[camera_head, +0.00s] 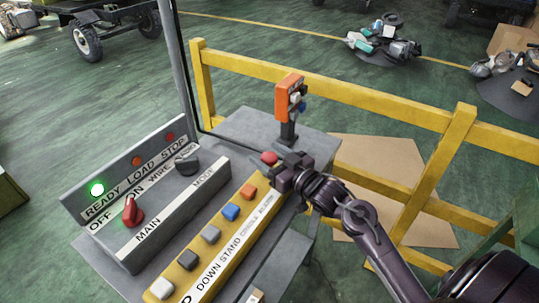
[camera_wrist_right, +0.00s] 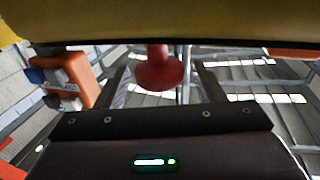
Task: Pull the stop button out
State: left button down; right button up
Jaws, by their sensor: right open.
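The red mushroom-shaped stop button (camera_head: 269,158) is at the far end of the yellow console strip (camera_head: 235,245). My right gripper (camera_head: 272,167) is at this button, coming from the right. In the right wrist view the red button head (camera_wrist_right: 160,72) hangs on its stem from the yellow panel (camera_wrist_right: 160,22). The open fingers of my right gripper (camera_wrist_right: 163,88) lie on either side of it, with visible gaps. I cannot tell how deep the button sits. My left gripper is not in view.
A grey box with a red MAIN knob (camera_head: 133,212), a black MODE knob (camera_head: 187,163) and a lit green READY lamp (camera_head: 97,189) stands left. An orange pendant (camera_head: 289,97) stands behind the button. Several coloured buttons line the strip. A yellow railing (camera_head: 330,88) runs behind.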

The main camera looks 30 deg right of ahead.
jog(key=b+v, duration=0.1)
jog(key=v, duration=0.6)
jog(key=shift+s, duration=0.35)
jog(key=shift+d, duration=0.1)
